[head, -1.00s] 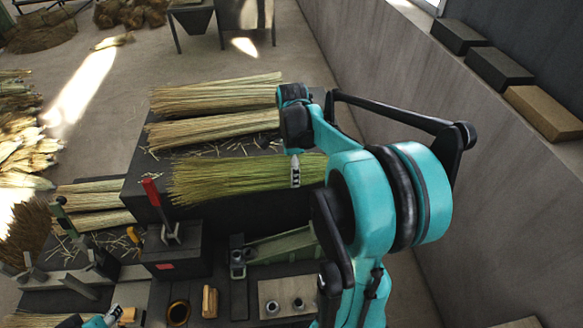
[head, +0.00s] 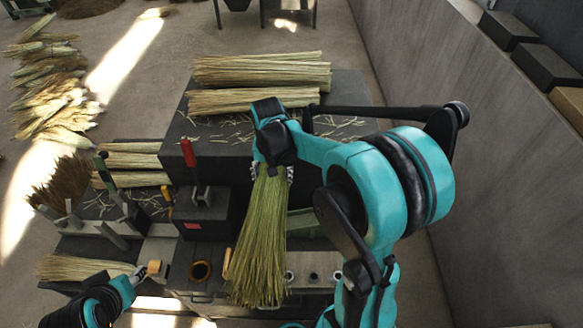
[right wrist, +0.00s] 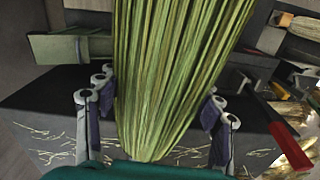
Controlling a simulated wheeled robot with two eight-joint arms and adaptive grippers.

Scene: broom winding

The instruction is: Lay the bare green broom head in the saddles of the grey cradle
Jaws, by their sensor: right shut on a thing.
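The bare green broom head (head: 259,240) hangs bristles down from my right gripper (head: 272,172), in front of the dark block. The right wrist view shows the green stalks (right wrist: 180,60) between the two fingers of that gripper (right wrist: 157,112). The grey cradle (head: 112,236), a low frame with uprights, stands at the left, well away from the broom head. Its saddles are small and partly hard to make out. My left gripper (head: 138,274) is low at the left, by a small tan wooden piece (head: 154,268); its jaws are too small to read.
Two straw bundles (head: 262,70) lie on the dark block (head: 345,92). A red-handled lever fixture (head: 188,155) stands between the cradle and the broom head. A brown broom (head: 62,183) is behind the cradle. A straw bundle (head: 75,268) lies in front of it.

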